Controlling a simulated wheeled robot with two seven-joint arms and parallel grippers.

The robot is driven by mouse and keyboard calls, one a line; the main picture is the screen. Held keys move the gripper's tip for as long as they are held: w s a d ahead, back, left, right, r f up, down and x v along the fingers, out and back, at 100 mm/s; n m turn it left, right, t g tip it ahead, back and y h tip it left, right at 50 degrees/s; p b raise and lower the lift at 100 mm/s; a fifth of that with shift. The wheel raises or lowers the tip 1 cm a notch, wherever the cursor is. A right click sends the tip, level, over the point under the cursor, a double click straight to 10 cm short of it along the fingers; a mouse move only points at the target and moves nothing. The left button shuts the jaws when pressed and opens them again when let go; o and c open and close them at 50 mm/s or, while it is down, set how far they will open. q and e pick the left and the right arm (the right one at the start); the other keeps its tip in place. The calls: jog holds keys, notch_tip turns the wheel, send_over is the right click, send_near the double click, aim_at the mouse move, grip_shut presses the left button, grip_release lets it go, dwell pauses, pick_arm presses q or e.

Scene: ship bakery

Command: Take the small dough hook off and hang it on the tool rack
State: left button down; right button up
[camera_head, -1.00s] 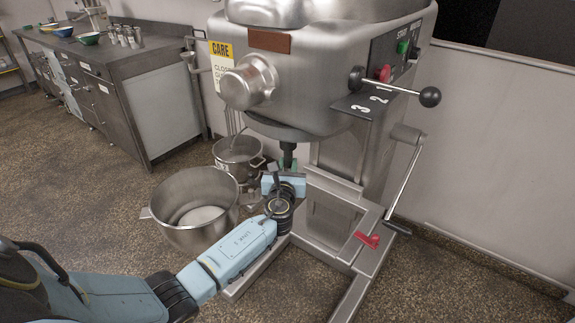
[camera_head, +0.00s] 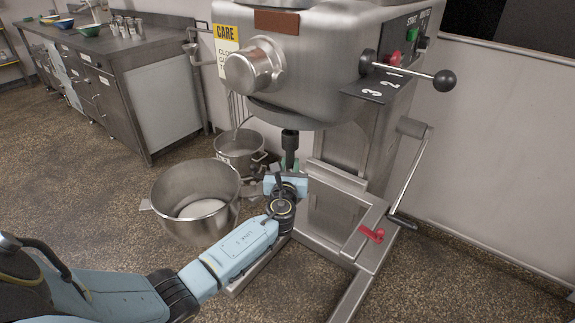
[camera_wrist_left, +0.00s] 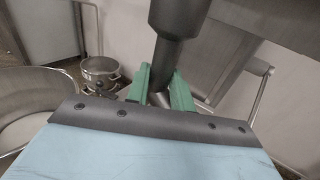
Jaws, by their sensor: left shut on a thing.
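The mixer (camera_head: 310,65) stands upright in the middle of the head view, with a dark shaft (camera_head: 290,141) hanging under its head. In the left wrist view this shaft (camera_wrist_left: 178,42) comes down to a paler grey stem (camera_wrist_left: 160,98) between my fingers, apparently the small dough hook's top. My left gripper (camera_head: 289,165) is directly below the mixer head, and its green fingers (camera_wrist_left: 162,95) are shut on that stem. The hook's lower part is hidden behind my gripper, and I cannot tell whether it still joins the shaft. I cannot clearly make out the tool rack. My right gripper is out of view.
A large steel bowl (camera_head: 196,206) stands left of my left gripper, and a smaller pot (camera_head: 239,152) is behind it. A steel counter (camera_head: 120,60) stands back left. Floor at left is clear.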

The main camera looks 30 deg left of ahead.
pick_arm(q)
jog(key=shift+s+d+p, duration=0.95)
jog(key=shift+s+d, duration=0.3)
jog(key=shift+s, duration=0.25)
jog(key=shift+p+v, duration=0.5)
jog(key=shift+v, duration=0.5)
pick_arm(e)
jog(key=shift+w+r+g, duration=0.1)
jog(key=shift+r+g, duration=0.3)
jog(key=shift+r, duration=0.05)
pick_arm(q)
jog(key=shift+r, duration=0.1)
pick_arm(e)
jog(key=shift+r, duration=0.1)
